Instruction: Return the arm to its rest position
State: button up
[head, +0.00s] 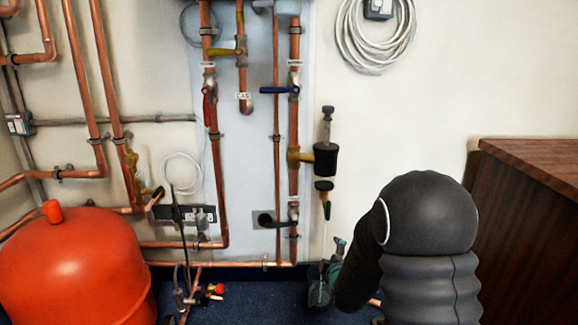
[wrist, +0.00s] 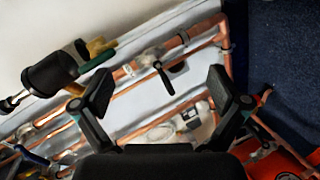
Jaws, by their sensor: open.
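My gripper (wrist: 160,86) shows in the wrist view with its two black fingers spread wide apart and nothing between them. Beyond the fingers are copper pipes and the pale backing board. In the head view my dark, rounded arm (head: 428,215) stands at the lower right, in front of the wall and beside the wooden cabinet. The gripper itself cannot be made out in the head view.
Copper pipes (head: 294,150) with a blue-handled valve (head: 280,90) run up the wall. A black cylindrical fitting (head: 325,158) juts out left of my arm. A red tank (head: 75,270) stands lower left, a wooden cabinet (head: 530,220) at right. Coiled cable (head: 372,50) hangs above.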

jog(key=s+f+m+g+p, duration=0.1)
jog(key=s+f+m+g, duration=0.3)
jog(key=s+m+g, duration=0.45)
jog(key=s+r+p, duration=0.2)
jog(key=s+r, duration=0.3)
jog(key=s, duration=0.5)
jog(key=s+r+m+p, duration=0.2)
jog(key=s+r+p, duration=0.2)
jog(key=s+r, duration=0.6)
jog(key=s+d+r+m+p, duration=0.1)
jog(key=s+r+m+p, duration=0.2)
jog(key=s+r, duration=0.7)
notch_tip(320, 180, up, 5)
jog(key=shift+s+p, duration=0.35)
